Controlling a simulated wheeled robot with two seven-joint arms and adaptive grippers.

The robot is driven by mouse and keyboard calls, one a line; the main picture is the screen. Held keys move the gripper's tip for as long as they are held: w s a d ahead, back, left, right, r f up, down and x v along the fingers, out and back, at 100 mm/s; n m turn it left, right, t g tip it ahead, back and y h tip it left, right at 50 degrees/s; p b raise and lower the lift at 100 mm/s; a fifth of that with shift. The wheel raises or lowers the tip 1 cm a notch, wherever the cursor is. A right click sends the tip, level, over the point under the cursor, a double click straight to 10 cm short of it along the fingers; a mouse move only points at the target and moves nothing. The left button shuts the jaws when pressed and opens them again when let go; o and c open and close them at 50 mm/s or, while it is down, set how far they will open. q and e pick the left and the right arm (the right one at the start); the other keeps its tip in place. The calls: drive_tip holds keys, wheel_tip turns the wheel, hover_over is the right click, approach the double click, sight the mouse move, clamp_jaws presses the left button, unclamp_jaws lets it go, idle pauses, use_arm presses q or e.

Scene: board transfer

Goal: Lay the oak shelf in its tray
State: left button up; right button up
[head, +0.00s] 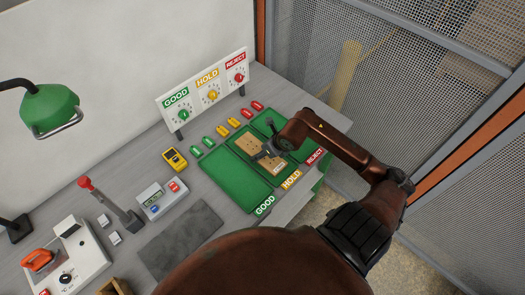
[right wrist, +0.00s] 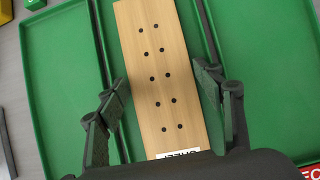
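The oak shelf (head: 249,142) is a pale wooden board with two rows of dark holes and a white label at one end. It appears to lie flat in the middle green tray (right wrist: 114,60), behind the HOLD sign. It also fills the middle of the right wrist view (right wrist: 160,60). My right gripper (head: 267,153) is over the board. Its fingers in the right wrist view (right wrist: 163,105) are spread on either side of the board, with a gap at the left and the right finger close to the edge. My left gripper is out of view.
The green GOOD tray (head: 235,180) is empty to the left; the green REJECT tray (head: 298,143) is at the right, partly hidden by my arm. A sign panel (head: 207,84) stands behind. A grey mat (head: 180,240), a meter box (head: 162,198) and a lamp (head: 50,108) are further left.

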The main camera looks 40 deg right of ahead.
drive_tip(key=o, duration=0.4)
drive_tip(key=v, duration=1.2)
idle(0.4)
